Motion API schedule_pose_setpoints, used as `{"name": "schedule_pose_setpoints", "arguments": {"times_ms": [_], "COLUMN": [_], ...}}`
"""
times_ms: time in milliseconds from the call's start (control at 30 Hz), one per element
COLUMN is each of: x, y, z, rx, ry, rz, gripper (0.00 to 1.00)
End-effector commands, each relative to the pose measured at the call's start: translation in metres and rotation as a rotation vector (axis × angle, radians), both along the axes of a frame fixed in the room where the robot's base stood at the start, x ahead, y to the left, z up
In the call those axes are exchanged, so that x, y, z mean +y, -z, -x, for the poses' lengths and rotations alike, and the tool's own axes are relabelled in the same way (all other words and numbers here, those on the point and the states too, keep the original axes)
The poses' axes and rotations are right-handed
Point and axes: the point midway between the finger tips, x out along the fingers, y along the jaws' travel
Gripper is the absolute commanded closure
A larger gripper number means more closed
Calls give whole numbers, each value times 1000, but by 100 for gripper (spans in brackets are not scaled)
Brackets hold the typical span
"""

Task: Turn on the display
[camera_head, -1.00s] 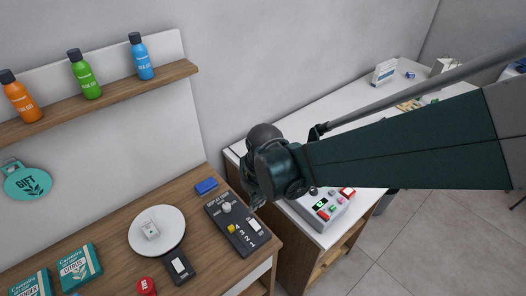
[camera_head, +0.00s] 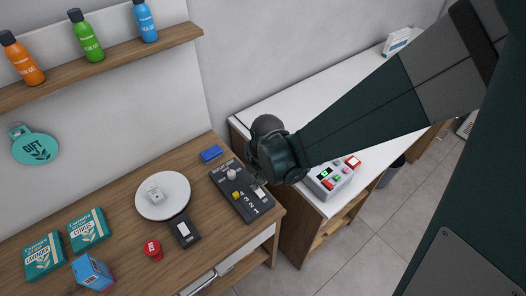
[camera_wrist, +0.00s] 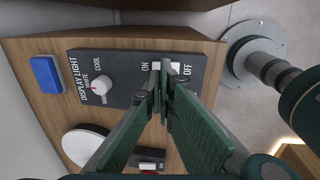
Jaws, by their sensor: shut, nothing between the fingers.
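A dark control panel (camera_head: 229,186) lies on the wooden counter. In the wrist view the panel (camera_wrist: 124,86) reads DISPLAY LIGHT, with a white knob (camera_wrist: 99,87) by WARM, WHITE and COOL. A white rocker switch (camera_wrist: 174,67) sits between ON and OFF. My gripper (camera_wrist: 161,92) is shut and empty, its fingertips at the switch and covering part of it. I cannot tell whether they touch it. In the head view my gripper (camera_head: 256,184) is over the panel's right side.
A red button (camera_head: 153,249), green boxes (camera_head: 88,229) and a blue block (camera_head: 211,153) are on the counter. A grey device (camera_head: 332,180) stands on the white counter at right. A shelf (camera_head: 100,70) with bottles hangs above.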

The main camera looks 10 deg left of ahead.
Motion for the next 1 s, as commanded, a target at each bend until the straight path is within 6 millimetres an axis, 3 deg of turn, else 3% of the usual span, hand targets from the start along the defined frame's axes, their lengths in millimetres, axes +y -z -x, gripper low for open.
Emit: {"name": "schedule_pose_setpoints", "arguments": {"times_ms": [400, 1000], "x": [3, 4], "y": [28, 33], "z": [-3, -4], "rx": [0, 3], "ry": [0, 0], "rz": [0, 3], "gripper": [100, 100]}}
